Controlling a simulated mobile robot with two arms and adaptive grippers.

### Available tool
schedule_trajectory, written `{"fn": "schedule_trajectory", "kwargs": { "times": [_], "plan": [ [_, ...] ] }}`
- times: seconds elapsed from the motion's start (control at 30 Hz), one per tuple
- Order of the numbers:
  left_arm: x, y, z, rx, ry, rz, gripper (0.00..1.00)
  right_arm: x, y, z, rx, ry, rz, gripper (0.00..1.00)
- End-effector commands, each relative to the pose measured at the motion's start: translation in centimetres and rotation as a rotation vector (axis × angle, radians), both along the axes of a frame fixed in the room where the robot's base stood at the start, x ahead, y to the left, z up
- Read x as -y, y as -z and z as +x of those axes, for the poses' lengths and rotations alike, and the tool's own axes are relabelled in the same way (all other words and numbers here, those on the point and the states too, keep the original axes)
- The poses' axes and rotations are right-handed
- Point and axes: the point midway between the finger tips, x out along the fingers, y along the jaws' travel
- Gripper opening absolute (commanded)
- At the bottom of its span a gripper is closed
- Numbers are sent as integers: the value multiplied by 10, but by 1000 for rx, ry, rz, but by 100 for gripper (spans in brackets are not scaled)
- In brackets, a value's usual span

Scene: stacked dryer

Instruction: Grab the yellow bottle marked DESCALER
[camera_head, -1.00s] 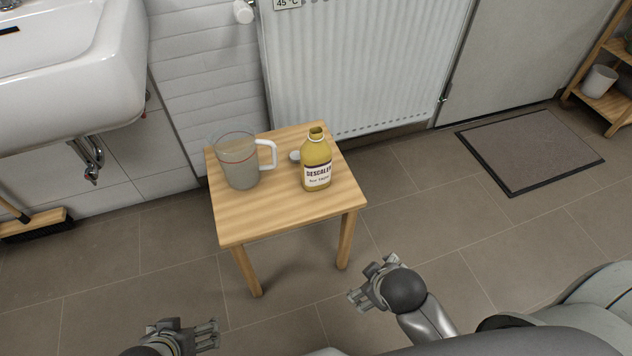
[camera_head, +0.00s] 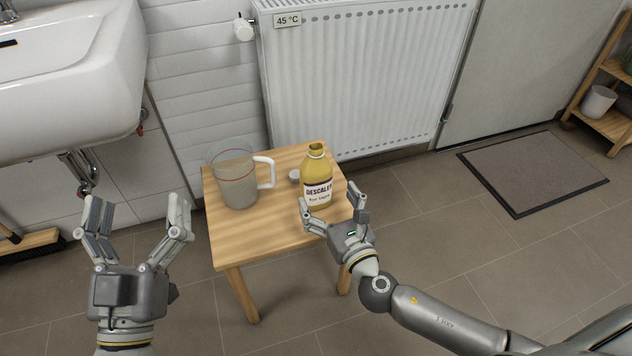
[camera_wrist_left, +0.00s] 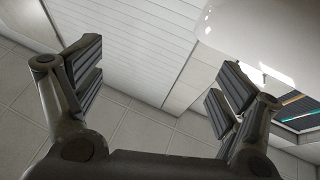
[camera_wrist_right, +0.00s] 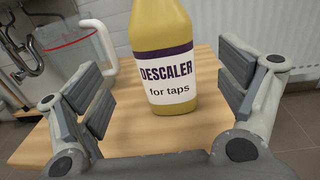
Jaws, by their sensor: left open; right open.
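The yellow bottle (camera_head: 316,171) has a white label reading DESCALER and stands upright, uncapped, near the right side of a small wooden stool. In the right wrist view the bottle (camera_wrist_right: 162,40) stands ahead between the two fingers. My right gripper (camera_head: 334,204) is open and empty, just in front of the bottle at the stool's front right; the near finger overlaps the label's lower edge in the head view. My left gripper (camera_head: 135,222) is open and empty, raised left of the stool. The left wrist view shows its spread fingers (camera_wrist_left: 158,85) with nothing between them.
The wooden stool (camera_head: 240,240) also carries a clear jug (camera_head: 236,182) with greyish liquid and a white handle, and a small white cap (camera_head: 294,175). A radiator (camera_head: 360,80) stands behind, a sink (camera_head: 70,80) at left. A floor mat (camera_head: 530,172) lies right.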

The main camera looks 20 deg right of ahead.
Motion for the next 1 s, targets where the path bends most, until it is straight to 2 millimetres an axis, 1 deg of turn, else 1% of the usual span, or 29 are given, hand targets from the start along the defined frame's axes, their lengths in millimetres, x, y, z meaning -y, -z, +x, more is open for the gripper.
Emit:
{"fn": "schedule_trajectory", "kwargs": {
  "times": [0.03,0.1,0.37,0.47,0.6,0.7,0.83,1.0],
  "plan": [
    [0,-2,-1,20,1,-6,90,-1,0,9,3,1,2,90],
    [0,-7,-4,47,2,-13,90,-2,0,18,2,1,3,90],
    [0,-18,-10,113,6,-33,90,-2,1,33,0,3,6,90],
    [-1,-27,-17,182,10,-52,90,-1,1,44,0,3,6,90],
    [-2,-44,-32,298,16,-86,90,-2,1,59,0,2,7,90],
    [-3,-52,-41,363,20,-105,90,-3,1,71,0,2,7,90],
    [-4,-59,-49,411,23,-120,90,-3,1,78,0,3,6,90],
    [-5,-61,-50,421,23,-122,90,-3,1,80,-3,3,7,90]
  ]
}}
